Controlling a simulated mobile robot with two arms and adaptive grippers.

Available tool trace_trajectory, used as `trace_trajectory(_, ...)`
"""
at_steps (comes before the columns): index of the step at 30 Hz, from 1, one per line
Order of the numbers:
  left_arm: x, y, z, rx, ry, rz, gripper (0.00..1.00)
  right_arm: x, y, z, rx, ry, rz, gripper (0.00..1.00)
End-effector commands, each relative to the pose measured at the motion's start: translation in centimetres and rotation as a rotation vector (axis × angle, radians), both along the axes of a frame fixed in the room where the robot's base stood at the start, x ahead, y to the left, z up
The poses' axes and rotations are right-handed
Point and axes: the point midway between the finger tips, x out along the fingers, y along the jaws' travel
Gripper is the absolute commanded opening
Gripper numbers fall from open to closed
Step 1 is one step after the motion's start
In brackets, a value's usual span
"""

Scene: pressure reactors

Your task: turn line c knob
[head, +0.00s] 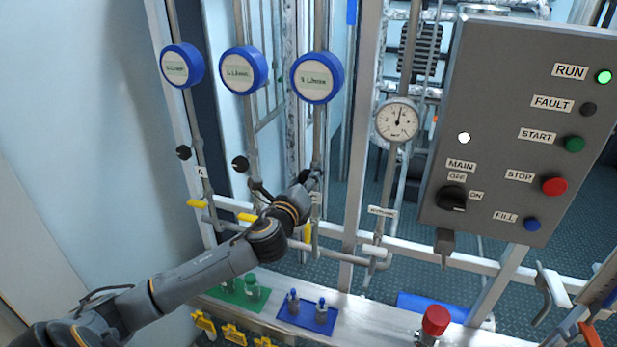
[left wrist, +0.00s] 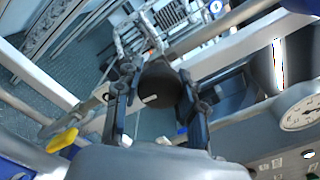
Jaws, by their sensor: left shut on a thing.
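The line C knob (left wrist: 160,85) is black and round with a white pointer mark. In the left wrist view it sits between the two fingers of my left gripper, which is shut on it. In the head view my left gripper (head: 312,180) reaches the third pipe from the left, below the third blue-rimmed gauge (head: 317,78). There the gripper hides the knob. Two similar black knobs, on the first pipe (head: 183,152) and the second pipe (head: 240,163), stand to the left. My right gripper does not show.
Yellow valve handles (head: 197,203) sit low on the pipes. A grey control panel (head: 490,110) and a dial gauge (head: 397,119) stand to the right. Below are a blue tray (head: 290,318) with small bottles and a red-capped item (head: 436,320).

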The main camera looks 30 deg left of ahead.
Motion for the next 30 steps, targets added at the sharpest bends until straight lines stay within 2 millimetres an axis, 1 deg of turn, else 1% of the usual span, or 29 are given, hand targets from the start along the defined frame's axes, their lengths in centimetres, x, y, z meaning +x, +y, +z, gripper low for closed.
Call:
trace_trajectory(11, 0.0, 0.1, 0.1, -0.004, -0.002, 0.001, 0.08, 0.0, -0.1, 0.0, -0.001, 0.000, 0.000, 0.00)
trace_trajectory(12, 0.0, 0.1, 0.1, -0.004, -0.002, 0.001, 0.44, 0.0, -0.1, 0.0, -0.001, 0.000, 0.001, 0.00)
trace_trajectory(14, 0.0, 0.1, 0.1, -0.004, -0.002, 0.001, 0.56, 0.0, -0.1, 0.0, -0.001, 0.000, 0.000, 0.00)
trace_trajectory(15, 0.0, 0.1, 0.1, -0.004, -0.002, 0.001, 0.64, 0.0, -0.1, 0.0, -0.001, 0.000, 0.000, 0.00)
trace_trajectory(25, -0.1, 0.0, 0.0, -0.003, -0.001, 0.000, 0.64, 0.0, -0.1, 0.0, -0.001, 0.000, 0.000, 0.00)
trace_trajectory(28, -0.7, -0.2, 0.0, -0.003, 0.000, -0.001, 0.64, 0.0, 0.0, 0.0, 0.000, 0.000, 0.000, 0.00)
trace_trajectory(30, -1.6, -0.4, -0.1, -0.002, 0.002, -0.001, 0.64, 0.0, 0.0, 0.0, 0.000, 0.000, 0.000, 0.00)
